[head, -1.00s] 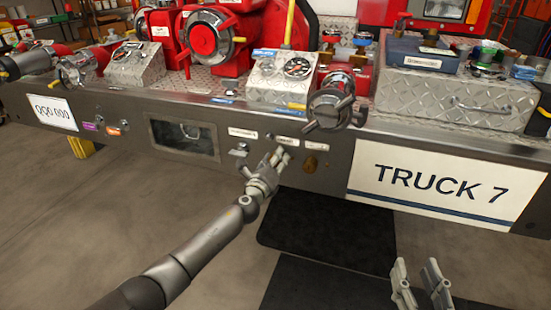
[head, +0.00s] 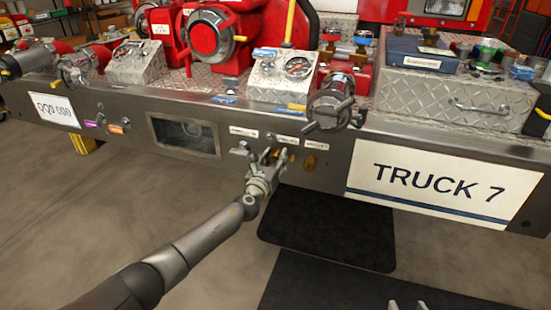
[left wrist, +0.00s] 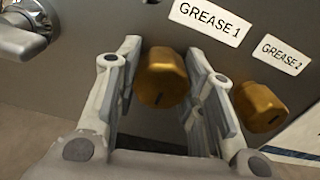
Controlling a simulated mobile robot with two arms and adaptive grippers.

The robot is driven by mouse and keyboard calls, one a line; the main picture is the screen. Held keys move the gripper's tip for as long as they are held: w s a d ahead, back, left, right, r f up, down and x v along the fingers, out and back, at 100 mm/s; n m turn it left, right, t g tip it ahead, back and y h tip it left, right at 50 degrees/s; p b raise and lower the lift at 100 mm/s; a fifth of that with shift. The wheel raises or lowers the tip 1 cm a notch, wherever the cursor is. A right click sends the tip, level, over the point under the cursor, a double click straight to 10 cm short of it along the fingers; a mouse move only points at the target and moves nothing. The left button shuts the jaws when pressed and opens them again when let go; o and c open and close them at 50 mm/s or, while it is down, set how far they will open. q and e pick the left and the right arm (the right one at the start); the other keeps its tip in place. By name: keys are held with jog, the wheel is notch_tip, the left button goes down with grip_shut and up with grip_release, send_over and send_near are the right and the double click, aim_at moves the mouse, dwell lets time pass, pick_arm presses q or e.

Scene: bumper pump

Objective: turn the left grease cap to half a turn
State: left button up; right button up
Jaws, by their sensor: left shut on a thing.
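The left grease cap (left wrist: 163,77) is a gold, faceted knob under the GREASE 1 label (left wrist: 209,20) on the bumper face. A dark mark shows near its lower edge in the left wrist view. My left gripper (left wrist: 163,60) has one finger on each side of this cap and is shut on it. In the head view my left gripper (head: 266,158) largely hides the cap. The right grease cap (left wrist: 260,106), also gold, sits under GREASE 2, just right of the fingers. My right gripper (head: 407,305) shows only its separated fingertips at the bottom edge, apart from everything.
A metal lever handle (left wrist: 27,40) sits left of the left gripper. Above the caps, a capped outlet with handles (head: 331,104) juts from the bumper. The TRUCK 7 plate (head: 440,185) is to the right. A black mat (head: 330,230) lies on the floor below.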

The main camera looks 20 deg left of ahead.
pick_arm(q)
jog(key=shift+d+f, duration=0.1)
jog(key=shift+f, duration=0.05)
jog(key=o, duration=1)
jog(key=s, duration=1.2)
jog(key=shift+a, duration=0.35)
